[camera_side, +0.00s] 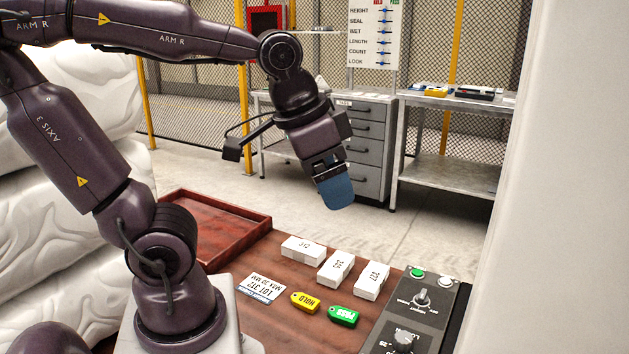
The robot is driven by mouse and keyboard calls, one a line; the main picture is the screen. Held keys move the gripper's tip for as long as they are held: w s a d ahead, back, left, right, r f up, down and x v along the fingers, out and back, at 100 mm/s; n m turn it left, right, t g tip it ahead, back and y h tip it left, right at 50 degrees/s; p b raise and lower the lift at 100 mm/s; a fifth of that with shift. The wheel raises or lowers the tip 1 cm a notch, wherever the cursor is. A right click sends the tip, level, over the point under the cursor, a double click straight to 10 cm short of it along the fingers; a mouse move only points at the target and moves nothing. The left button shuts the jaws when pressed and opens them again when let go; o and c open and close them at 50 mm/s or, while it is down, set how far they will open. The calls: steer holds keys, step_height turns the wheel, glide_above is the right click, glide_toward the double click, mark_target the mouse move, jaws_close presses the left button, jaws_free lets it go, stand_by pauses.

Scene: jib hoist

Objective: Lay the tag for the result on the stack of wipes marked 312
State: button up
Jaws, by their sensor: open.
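Three white stacks of wipes lie on the brown table. The left stack (303,250) has upside-down print that seems to read 312. The middle stack (336,268) and right stack (371,280) have marks too small to read surely. A yellow HOLD tag (305,302) and a green PASS tag (343,316) lie flat in front of the stacks, apart from each other. A white card (264,288) reads LOT 312, MAX 20 MM. My gripper (335,193), with blue fingers, is open and hangs above and behind the stacks, touching none of them.
An empty red-brown tray (215,229) lies at left. A control box (412,312) with knobs and buttons stands at right. Grey drawers (371,150) and a bench (450,175) stand behind.

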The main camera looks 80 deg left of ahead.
steer(key=shift+s+d+n+t+h, duration=0.15)
steer(key=shift+s+d+t, duration=0.2)
steer(key=shift+s, duration=0.25)
steer(key=shift+s+d+n+t+h, duration=0.15)
steer(key=shift+s+d+t, duration=0.1)
steer(key=shift+s+d, duration=0.25)
